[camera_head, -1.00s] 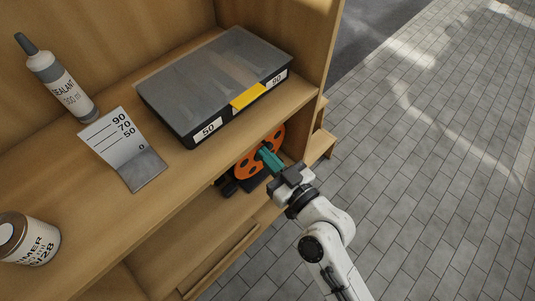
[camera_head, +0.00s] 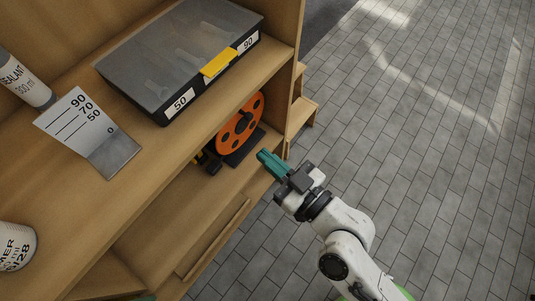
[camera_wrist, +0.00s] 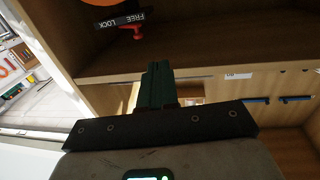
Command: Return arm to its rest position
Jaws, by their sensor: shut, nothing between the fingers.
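My gripper (camera_head: 272,163) is in the head view at the right front of the wooden workbench shelf. Its teal fingers are together with nothing between them. They point toward the lower shelf, just outside its front edge. My white arm reaches up to it from the lower right. In the wrist view the shut fingers (camera_wrist: 155,82) point up, with a wooden shelf beyond them.
An orange reel (camera_head: 239,124) stands in the lower shelf behind the fingers. A grey-lidded case (camera_head: 178,60), a marked white card (camera_head: 85,125), a sealant tube (camera_head: 25,78) and a can (camera_head: 14,246) are on the upper shelf. The tiled floor (camera_head: 430,150) at right is clear.

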